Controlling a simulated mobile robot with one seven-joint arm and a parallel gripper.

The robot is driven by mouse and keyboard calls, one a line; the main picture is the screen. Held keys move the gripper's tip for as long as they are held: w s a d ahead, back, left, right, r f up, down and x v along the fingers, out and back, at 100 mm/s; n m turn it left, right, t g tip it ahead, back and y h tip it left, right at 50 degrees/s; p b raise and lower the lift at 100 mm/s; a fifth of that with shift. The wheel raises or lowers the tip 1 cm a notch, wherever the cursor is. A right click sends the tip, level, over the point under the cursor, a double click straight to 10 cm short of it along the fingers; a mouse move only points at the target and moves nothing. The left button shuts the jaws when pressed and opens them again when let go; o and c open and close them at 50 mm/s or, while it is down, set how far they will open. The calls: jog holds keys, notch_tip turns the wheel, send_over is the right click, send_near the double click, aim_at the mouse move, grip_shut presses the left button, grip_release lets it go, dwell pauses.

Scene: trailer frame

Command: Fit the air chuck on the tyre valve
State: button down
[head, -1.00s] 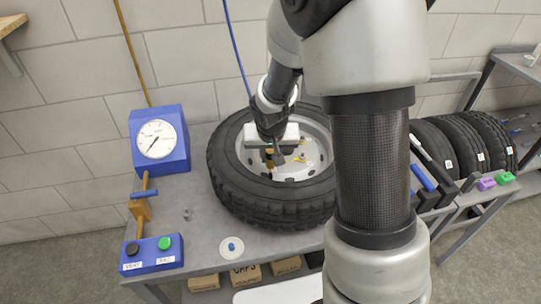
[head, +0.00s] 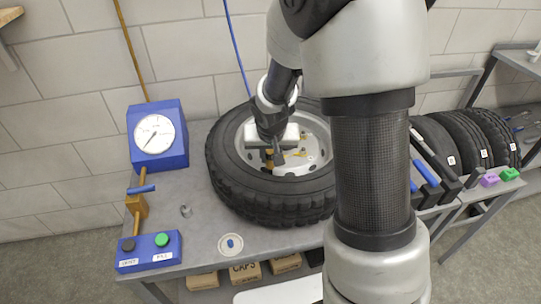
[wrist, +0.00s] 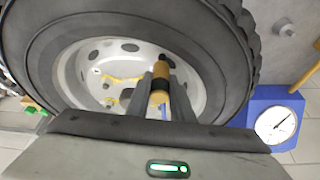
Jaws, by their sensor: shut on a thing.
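My gripper (wrist: 161,92) is shut on the brass-coloured air chuck (wrist: 157,97), which has a black band and shows between the two fingers in the wrist view. In the head view my gripper (head: 271,152) is over the wheel opening of the tyre (head: 225,190), which lies flat on the bench. Yellow parts (wrist: 122,79) show on the pale rim (wrist: 73,75), to the left of the chuck in the wrist view. I cannot tell which of them is the tyre valve, nor whether the chuck touches anything.
A blue gauge box (head: 157,137) and a blue two-button box (head: 148,252) stand at the bench's left. A small grey piece (head: 186,211) and a white dish (head: 230,245) lie near the front. More tyres (head: 468,140) stand at the right. A blue hose (head: 236,48) hangs behind.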

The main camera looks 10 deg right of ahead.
jog(key=shift+f, duration=0.35)
jog(key=c, duration=1)
grip_release()
jog(key=shift+r, duration=0.1)
jog(key=shift+r+p, duration=2.55)
jog(key=shift+r, duration=1.4)
